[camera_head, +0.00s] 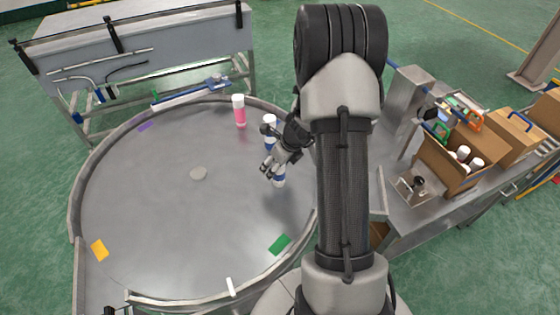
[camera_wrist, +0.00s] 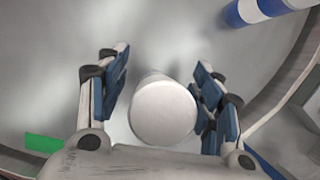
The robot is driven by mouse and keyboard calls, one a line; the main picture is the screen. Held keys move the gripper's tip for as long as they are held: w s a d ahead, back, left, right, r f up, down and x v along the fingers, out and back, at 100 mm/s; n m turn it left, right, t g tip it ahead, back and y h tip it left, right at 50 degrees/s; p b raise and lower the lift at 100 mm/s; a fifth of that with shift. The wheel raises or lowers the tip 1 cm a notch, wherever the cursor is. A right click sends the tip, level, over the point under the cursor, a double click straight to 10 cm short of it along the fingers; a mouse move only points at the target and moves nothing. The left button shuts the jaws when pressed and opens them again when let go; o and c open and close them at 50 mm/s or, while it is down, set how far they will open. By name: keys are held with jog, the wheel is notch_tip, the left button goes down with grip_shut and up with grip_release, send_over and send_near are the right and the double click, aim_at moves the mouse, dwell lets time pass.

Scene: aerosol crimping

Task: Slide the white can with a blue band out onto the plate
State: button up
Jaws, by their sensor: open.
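A white can with a blue band (camera_head: 280,180) stands on the round grey table (camera_head: 150,220), partly hidden behind my gripper (camera_head: 272,165). In the wrist view its round white top (camera_wrist: 164,112) lies between the blue-padded fingers of my gripper (camera_wrist: 160,85). The fingers are open, one on each side, with visible gaps to the can. A second white can with blue (camera_head: 270,121) stands farther back near the rim; a blue and white banded can also shows in the wrist view's upper right corner (camera_wrist: 255,10). A small pale disc (camera_head: 198,173) lies near the table's middle.
A pink can with a white top (camera_head: 239,112) stands near the back rim. A raised rim (camera_head: 85,170) borders the table. Yellow (camera_head: 100,250), green (camera_head: 280,244) and purple (camera_head: 147,127) markers lie near it. The table's left and middle are mostly clear. Boxes (camera_head: 455,165) stand at right.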

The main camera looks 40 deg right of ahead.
jog(key=shift+w+f, duration=0.2)
jog(key=shift+f, duration=0.25)
jog(key=shift+c, duration=0.4)
jog(key=c, duration=1.2)
